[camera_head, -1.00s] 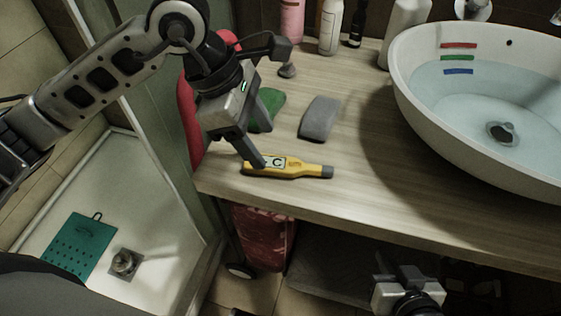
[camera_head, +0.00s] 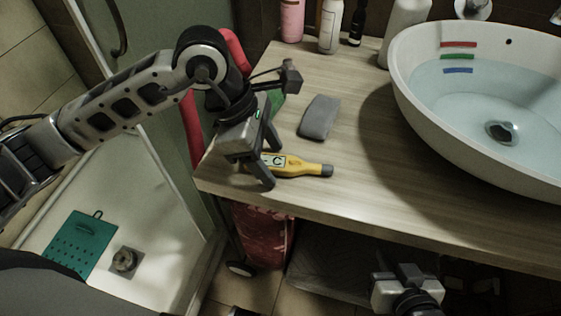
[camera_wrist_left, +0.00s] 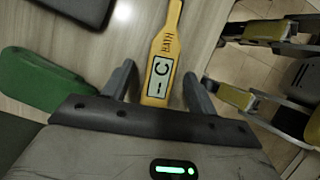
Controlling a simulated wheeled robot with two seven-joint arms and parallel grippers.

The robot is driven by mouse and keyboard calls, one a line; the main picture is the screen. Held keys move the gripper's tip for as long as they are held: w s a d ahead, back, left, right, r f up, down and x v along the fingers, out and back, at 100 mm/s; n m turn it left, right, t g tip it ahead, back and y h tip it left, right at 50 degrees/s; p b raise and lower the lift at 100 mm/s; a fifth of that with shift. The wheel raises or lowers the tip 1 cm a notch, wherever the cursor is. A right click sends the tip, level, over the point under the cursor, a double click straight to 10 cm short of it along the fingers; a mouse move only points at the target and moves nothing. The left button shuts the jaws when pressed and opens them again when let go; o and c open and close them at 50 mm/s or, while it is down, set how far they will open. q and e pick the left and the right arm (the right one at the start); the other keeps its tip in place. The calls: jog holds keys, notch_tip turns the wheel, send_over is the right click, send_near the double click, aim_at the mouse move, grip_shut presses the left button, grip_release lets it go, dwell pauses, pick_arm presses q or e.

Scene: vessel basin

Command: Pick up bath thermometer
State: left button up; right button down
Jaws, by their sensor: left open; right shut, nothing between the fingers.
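The yellow bath thermometer (camera_head: 308,169) lies flat on the wooden counter near its front edge, with its grey tip pointing right. My left gripper (camera_head: 273,166) is open at the thermometer's left end. In the left wrist view the thermometer (camera_wrist_left: 161,72), with its white display, lies between the two spread fingers of the left gripper (camera_wrist_left: 160,84). Whether the fingers touch it cannot be told. My right gripper (camera_head: 400,277) is low at the bottom right, in front of and below the counter, shut and empty; its fingertips are hard to make out.
A grey block (camera_head: 319,117) lies behind the thermometer, and a green one (camera_wrist_left: 40,82) lies nearby, partly hidden by my left arm. The white basin (camera_head: 420,105) with water stands at the right. Bottles (camera_head: 331,25) stand at the back. Counter right of the thermometer is clear.

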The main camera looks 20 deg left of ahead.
pick_arm(q)
jog(key=shift+f, duration=0.1)
jog(key=c, duration=1.1)
jog(key=shift+r+p, duration=0.3)
jog(key=shift+p, duration=0.1)
jog(key=shift+r+b, duration=0.3)
jog(key=shift+r, duration=0.05)
jog(key=s+d+r, duration=0.2)
jog(key=s+r, duration=0.2)
jog(key=s+d+r+b, duration=0.1)
jog(key=s+r, duration=0.3)
jog(key=s+d+r, duration=0.2)
jog(key=s+r, duration=0.2)
jog(key=s, duration=0.1)
jog(key=shift+d+b, duration=0.3)
